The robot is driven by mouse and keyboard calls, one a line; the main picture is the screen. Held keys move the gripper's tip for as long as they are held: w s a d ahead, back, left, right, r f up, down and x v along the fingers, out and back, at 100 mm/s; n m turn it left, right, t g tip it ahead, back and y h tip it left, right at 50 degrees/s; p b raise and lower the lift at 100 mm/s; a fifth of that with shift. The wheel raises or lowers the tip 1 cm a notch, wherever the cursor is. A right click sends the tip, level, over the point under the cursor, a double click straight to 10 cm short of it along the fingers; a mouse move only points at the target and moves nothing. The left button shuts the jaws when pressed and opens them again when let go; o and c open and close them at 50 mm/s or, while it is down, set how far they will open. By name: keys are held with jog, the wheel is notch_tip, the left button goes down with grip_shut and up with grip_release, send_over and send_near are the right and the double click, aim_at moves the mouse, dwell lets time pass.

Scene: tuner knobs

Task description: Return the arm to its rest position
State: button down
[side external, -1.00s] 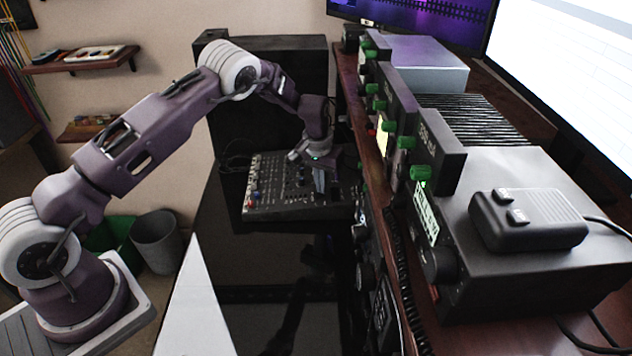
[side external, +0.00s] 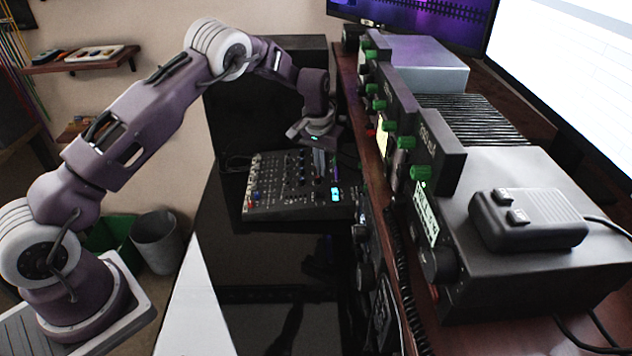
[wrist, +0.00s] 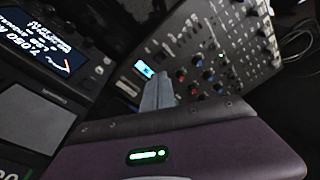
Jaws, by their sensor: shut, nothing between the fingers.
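My gripper (side external: 320,165) is at the end of my raised arm, above the right part of the black mixing console (side external: 290,212) in the side view. Its fingers point down and are shut with nothing between them. In the wrist view the grey fingers (wrist: 158,92) stand together in front of the console's knobs (wrist: 200,75). The console's small lit display (side external: 336,194) shows just below the fingertips. I cannot tell the exact gap between the fingertips and the console.
A wooden shelf (side external: 375,150) with radio units and green knobs (side external: 421,173) runs close to the right of my gripper. A dark cabinet (side external: 225,115) stands behind. The glossy black desk (side external: 235,265) in front is clear.

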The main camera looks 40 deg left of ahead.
jog(key=shift+r, duration=0.45)
jog(key=shift+a, duration=0.1)
jog(key=s+d+r+t, duration=0.1)
jog(key=s+d+r, duration=0.1)
jog(key=s+r, duration=0.75)
jog(key=s+d+r+t, duration=0.15)
jog(key=s+r, duration=0.45)
jog(key=r, duration=0.7)
jog(key=s+d+m, duration=0.1)
jog(key=s+d, duration=0.1)
jog(key=s, duration=1.1)
jog(key=s+d+r+m+t, duration=0.1)
jog(key=s+d+m, duration=0.1)
jog(key=s, duration=1)
jog(key=shift+s+d+r, duration=0.3)
jog(key=shift+s+d, duration=0.05)
